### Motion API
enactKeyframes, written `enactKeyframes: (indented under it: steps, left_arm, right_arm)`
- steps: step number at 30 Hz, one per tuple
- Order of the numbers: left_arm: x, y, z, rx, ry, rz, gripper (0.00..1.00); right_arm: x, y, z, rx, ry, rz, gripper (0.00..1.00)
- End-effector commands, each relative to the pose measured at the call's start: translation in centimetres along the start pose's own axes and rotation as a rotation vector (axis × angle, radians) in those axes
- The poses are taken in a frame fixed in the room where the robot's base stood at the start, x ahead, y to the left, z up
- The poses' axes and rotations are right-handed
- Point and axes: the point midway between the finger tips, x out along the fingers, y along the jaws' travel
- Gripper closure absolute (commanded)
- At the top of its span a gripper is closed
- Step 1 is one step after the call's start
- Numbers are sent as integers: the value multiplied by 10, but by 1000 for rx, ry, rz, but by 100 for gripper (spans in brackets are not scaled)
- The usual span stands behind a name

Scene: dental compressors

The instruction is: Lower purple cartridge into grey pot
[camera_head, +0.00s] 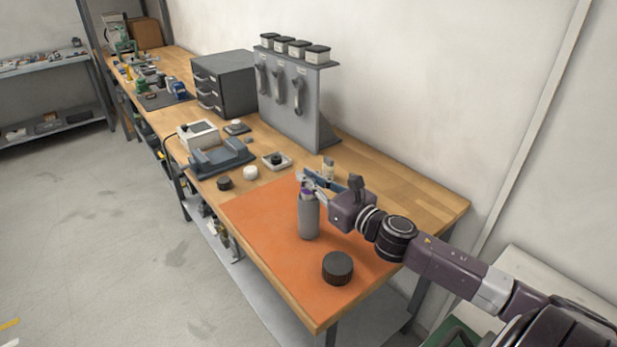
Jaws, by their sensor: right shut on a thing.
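The grey pot (308,218) stands upright on the orange mat (262,225), like a tall cylinder. The purple cartridge (307,193) shows as a small purple patch at the pot's mouth; most of it is hidden, and I cannot tell how deep it sits. My right gripper (307,183) comes in from the right and is shut on the purple cartridge, just above the pot. A black round lid-like piece (338,267) lies on the mat in front of the pot. My left gripper is not in view.
A grey rack (296,95) with hanging tools and several jars stands behind. A grey drawer cabinet (226,82), a blue-grey cradle (220,158), a black puck (224,183) and a white puck (250,173) stand further left. The mat's front left is clear.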

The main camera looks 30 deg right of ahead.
Motion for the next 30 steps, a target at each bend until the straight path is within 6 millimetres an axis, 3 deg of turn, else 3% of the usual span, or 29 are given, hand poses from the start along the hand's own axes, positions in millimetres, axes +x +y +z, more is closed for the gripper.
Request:
enactKeyframes:
  steps: [30]
  left_arm:
    - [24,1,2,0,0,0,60]
  right_arm:
    - [0,0,-29,0,0,1,100]
